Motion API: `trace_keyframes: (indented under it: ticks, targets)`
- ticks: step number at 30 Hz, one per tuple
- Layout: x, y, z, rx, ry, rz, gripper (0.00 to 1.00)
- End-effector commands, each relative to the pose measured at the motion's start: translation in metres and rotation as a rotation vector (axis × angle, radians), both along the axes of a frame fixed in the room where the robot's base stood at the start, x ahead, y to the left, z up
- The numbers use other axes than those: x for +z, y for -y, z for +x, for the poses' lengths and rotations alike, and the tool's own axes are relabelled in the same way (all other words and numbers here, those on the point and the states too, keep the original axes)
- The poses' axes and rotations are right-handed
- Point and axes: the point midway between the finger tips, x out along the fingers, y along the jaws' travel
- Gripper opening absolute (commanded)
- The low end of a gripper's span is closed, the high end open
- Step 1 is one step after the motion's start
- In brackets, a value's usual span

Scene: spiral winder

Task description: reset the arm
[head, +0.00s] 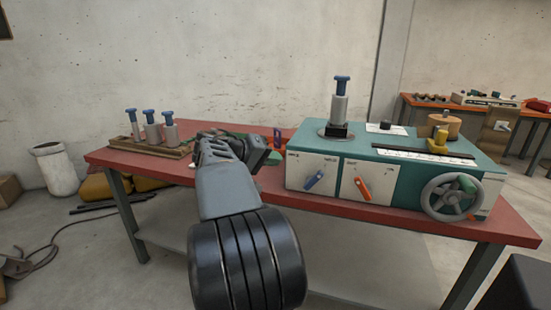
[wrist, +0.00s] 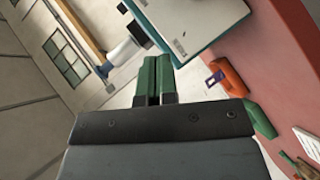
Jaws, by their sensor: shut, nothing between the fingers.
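My gripper (wrist: 154,68) shows in the wrist view as two green fingers side by side, shut with nothing between them. In the head view my arm reaches forward over the red table (head: 415,217), and its wrist end is above the table's middle, left of the winder. The fingers are hard to make out there. The teal and white winder (head: 328,170) stands on the right half of the table. A grey cylinder with a blue top (head: 340,105) stands upright on it; the same piece appears tilted in the wrist view (wrist: 122,50).
A wooden tray (head: 133,147) with several blue-topped grey cylinders stands at the table's left end. The winder has a blue lever (head: 314,180), an orange lever (head: 362,187) and a handwheel (head: 452,197). An orange tool (wrist: 230,78) and a green one (wrist: 262,120) lie on the table.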

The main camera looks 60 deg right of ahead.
Motion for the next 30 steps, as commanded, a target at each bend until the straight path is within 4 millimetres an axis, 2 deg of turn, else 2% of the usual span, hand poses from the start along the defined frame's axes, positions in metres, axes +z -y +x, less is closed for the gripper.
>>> trace_keyframes:
  ticks: [13,17,20,23,24,26,27,30]
  targets:
    - [0.001,0.0,0.0,0.001,0.001,0.003,0.0]
    - [0.008,-0.017,0.009,0.054,0.018,0.058,0.0]
    - [0.016,-0.051,0.026,0.161,0.051,0.172,0.0]
    - [0.022,-0.105,0.044,0.314,0.094,0.337,0.0]
    - [0.023,-0.129,0.05,0.38,0.111,0.409,0.0]
    - [0.025,-0.167,0.056,0.478,0.137,0.514,0.0]
    - [0.026,-0.191,0.058,0.538,0.154,0.581,0.0]
    - [0.031,-0.25,0.057,0.677,0.193,0.737,0.0]
